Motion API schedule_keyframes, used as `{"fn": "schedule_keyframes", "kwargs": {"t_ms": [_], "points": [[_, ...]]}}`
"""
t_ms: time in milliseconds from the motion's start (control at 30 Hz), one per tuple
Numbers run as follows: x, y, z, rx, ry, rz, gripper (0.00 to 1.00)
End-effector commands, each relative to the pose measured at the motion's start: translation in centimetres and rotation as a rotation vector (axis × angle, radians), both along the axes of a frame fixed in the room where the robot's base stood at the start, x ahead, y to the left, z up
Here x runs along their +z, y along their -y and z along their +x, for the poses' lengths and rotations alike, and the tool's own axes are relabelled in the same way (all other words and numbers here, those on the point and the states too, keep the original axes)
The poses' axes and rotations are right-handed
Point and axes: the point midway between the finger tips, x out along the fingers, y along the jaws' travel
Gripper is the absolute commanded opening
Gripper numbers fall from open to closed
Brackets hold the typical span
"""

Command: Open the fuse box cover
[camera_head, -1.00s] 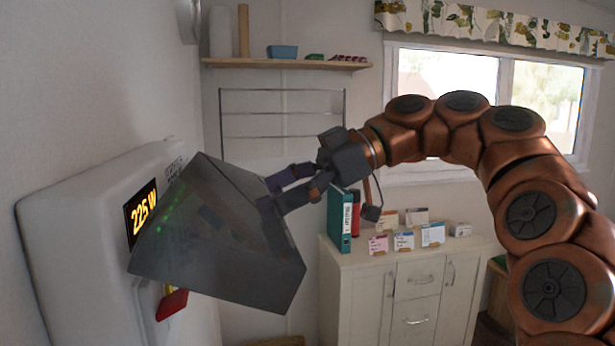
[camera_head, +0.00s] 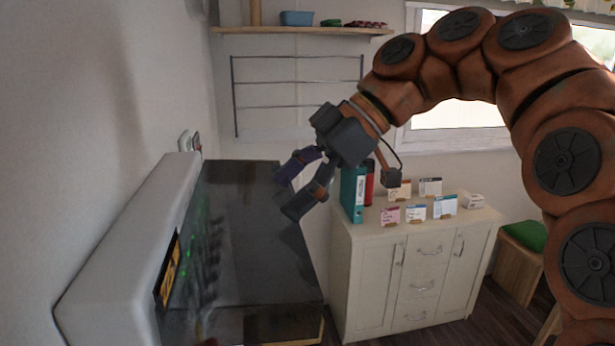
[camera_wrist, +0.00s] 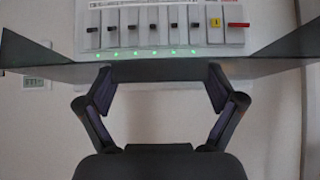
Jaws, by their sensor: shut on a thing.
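The fuse box (camera_head: 130,235) is a white casing on the left wall. Its dark see-through cover (camera_head: 265,260) is swung out and stands away from the box front. My gripper (camera_head: 290,188) is at the cover's far outer edge, shut on it. In the wrist view, my gripper (camera_wrist: 160,92) has its fingers on either side with a gap between them, at the edge of the dark cover (camera_wrist: 160,72). Beyond it show a row of black switches (camera_wrist: 145,30), green lights and a red switch (camera_wrist: 238,25). The exact contact at the fingertips is hard to see.
A white cabinet (camera_head: 415,290) with binders (camera_head: 353,192) and small cards (camera_head: 443,205) on top stands behind to the right. A wall rack (camera_head: 297,95) and shelf (camera_head: 300,31) are at the back. A wooden stool with a green seat (camera_head: 525,236) is at the right.

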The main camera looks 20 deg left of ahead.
Motion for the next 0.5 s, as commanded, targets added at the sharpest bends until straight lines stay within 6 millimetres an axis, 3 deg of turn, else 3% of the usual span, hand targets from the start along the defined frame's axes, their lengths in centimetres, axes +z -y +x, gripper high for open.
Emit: {"fn": "schedule_keyframes", "kwargs": {"t_ms": [500], "points": [[-0.03,-0.46,-0.43,0.013,0.005,-0.022,0.30]]}}
